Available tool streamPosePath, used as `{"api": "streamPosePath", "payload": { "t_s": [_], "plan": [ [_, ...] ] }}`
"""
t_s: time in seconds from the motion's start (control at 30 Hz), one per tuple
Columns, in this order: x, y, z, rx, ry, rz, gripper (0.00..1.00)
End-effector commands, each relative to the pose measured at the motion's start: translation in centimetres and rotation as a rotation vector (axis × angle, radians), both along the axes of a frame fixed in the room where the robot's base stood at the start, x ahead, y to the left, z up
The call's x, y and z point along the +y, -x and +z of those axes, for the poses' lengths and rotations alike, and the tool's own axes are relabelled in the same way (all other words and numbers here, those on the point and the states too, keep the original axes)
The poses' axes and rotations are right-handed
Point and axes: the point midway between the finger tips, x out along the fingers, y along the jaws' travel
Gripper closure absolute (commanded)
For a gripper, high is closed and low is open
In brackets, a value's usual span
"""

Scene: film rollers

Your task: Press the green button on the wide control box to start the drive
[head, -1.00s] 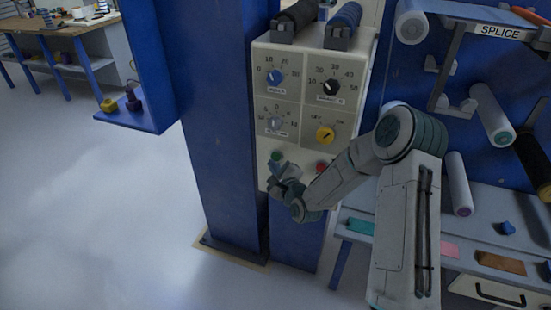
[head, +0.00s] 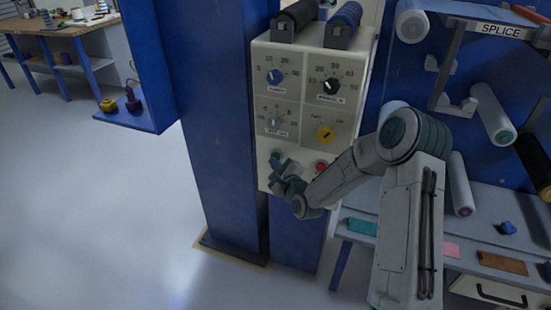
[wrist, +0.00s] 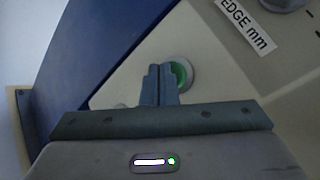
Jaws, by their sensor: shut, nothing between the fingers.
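The wide control box (head: 291,129) is a cream panel with several dials, mounted on a blue frame. Its green button (head: 275,155) is at the lower left of the panel, partly hidden by my gripper (head: 274,165). In the wrist view the green button (wrist: 180,74) shows as a green disc in a pale ring, and the shut fingers of my gripper (wrist: 160,70) cover its left part. The fingertips are at or very near the button; I cannot tell whether they touch it. My gripper is empty.
A red button (head: 320,167) is to the right on the same panel, near my wrist. Two rollers (head: 342,22) lie on top of the box. A workbench (head: 480,225) is on the right. Open floor is at left.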

Motion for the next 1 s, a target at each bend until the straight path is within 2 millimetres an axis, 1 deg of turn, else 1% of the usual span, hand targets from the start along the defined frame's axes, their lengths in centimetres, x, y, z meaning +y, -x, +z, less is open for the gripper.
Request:
{"api": "streamPosePath", "payload": {
  "t_s": [0.43,0.7,0.87,1.0],
  "plan": [
    [-0.3,-0.6,0.0,0.000,0.000,-0.001,1.00],
    [-0.3,-0.5,0.0,0.000,0.000,-0.002,1.00],
    [-0.2,-0.1,0.0,0.000,0.000,-0.002,1.00],
    [0.1,0.6,0.0,0.000,-0.001,-0.002,1.00]
  ]
}}
